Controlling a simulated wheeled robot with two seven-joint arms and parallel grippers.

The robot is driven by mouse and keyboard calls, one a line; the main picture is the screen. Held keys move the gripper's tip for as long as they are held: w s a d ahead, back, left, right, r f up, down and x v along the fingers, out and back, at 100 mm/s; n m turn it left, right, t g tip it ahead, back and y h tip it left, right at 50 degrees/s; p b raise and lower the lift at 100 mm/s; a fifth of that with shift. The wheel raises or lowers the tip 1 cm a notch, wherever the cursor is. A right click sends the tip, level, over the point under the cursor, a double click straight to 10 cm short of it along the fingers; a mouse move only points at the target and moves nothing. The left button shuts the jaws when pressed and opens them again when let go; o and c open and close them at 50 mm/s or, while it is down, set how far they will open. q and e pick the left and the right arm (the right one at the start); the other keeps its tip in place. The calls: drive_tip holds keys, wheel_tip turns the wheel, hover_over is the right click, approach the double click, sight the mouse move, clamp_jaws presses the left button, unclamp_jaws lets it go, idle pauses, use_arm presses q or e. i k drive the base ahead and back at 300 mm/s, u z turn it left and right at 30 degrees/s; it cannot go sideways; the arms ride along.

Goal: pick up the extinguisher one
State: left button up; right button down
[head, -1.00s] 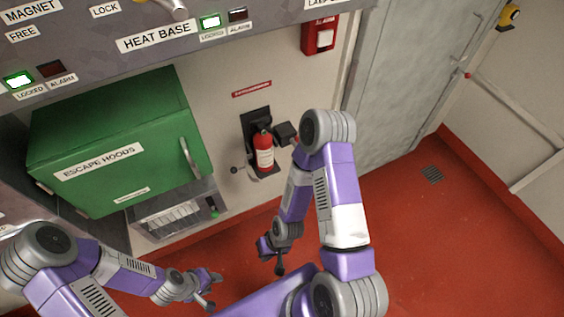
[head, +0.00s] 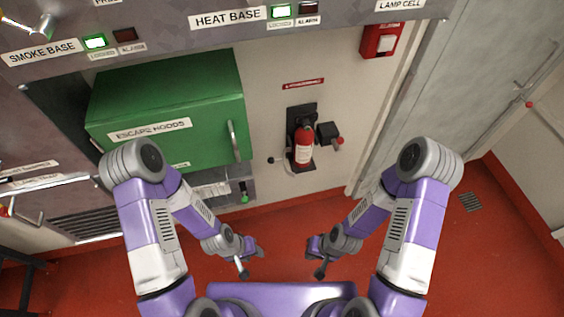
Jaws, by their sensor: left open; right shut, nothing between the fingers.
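The red fire extinguisher (head: 303,148) with a white label hangs upright on a black wall bracket (head: 294,115), below a small red sign. My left gripper (head: 252,262) is open and empty, low in front of the wall and below left of the extinguisher in the picture. My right gripper (head: 314,262) is shut and empty, below the extinguisher in the picture. Both grippers are apart from it. The extinguisher is in full view.
A black box with a red knob (head: 329,134) sits just right of the extinguisher. A green escape hoods cabinet (head: 200,105) juts out at left. A red alarm box (head: 381,40) is above right, beside a grey door (head: 455,75). The red floor (head: 500,270) at right is clear.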

sight(304, 135)
drive_tip(key=z, duration=1.75)
drive_tip(key=k, duration=0.85)
drive_tip(key=u, duration=1.65)
drive_tip(key=i, duration=0.5)
drive_tip(key=z, duration=0.1)
